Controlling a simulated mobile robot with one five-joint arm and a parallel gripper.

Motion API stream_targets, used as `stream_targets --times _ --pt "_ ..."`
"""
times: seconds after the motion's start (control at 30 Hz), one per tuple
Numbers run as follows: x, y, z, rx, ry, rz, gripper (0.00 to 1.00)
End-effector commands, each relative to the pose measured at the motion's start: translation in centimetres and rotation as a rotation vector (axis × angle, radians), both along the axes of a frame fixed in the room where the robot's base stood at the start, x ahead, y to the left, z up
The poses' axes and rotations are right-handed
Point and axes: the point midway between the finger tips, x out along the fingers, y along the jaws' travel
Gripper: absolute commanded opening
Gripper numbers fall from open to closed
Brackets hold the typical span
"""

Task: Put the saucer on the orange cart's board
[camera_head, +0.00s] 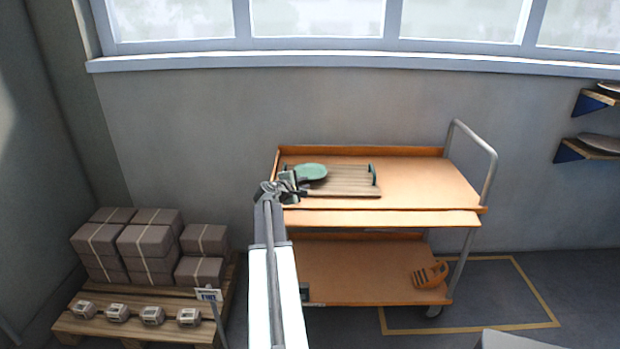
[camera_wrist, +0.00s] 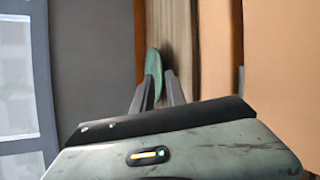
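The saucer (camera_head: 312,171) is a round green dish. In the head view it appears over the left part of the striped wooden board (camera_head: 345,182), which lies on the orange cart's top shelf. My gripper (camera_head: 292,186) is at the saucer's left edge. In the wrist view the saucer (camera_wrist: 153,66) shows nearly edge-on between the two fingertips (camera_wrist: 160,76), and the fingers look closed on its rim. The board (camera_wrist: 181,40) is right beside it there. Whether the saucer's underside touches the board cannot be told.
The orange cart (camera_head: 425,185) has a raised back edge and a grey handle (camera_head: 478,150) at right. The board has dark handles at its ends. An orange basket-like object (camera_head: 429,275) sits on the lower shelf. Boxes (camera_head: 150,240) stand on a pallet at left. The top shelf's right side is clear.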

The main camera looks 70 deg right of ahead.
Motion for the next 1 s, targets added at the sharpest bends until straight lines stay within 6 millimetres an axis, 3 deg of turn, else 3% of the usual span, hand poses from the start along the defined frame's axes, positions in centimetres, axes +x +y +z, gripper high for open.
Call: stream_targets --times 0.03,0.17,0.5,0.57,0.63,0.67,0.77,0.8,0.87,0.9,0.97,1.0 --pt "0.0 1.5 0.9 0.0 0.0 0.002 0.17" --pt "0.2 3.3 1.3 0.0 0.0 0.001 0.17" --pt "0.5 3.6 1.2 0.001 -0.003 0.001 0.17" --pt "1.4 4.4 0.9 0.013 -0.021 0.004 0.17" --pt "4.0 7.0 -0.1 0.053 -0.076 0.008 0.17" --pt "5.7 8.7 -0.7 0.082 -0.11 0.011 0.17" --pt "12.2 16.7 -3.7 0.222 -0.249 0.011 0.17" --pt "14.7 20.7 -5.0 0.291 -0.301 0.007 0.17" --pt "17.9 26.7 -6.9 0.401 -0.365 -0.006 0.17" --pt "19.7 30.9 -8.0 0.474 -0.399 -0.014 0.17" --pt "21.9 37.5 -9.7 0.586 -0.433 -0.033 0.17" --pt "22.9 41.9 -10.7 0.661 -0.445 -0.047 0.17"
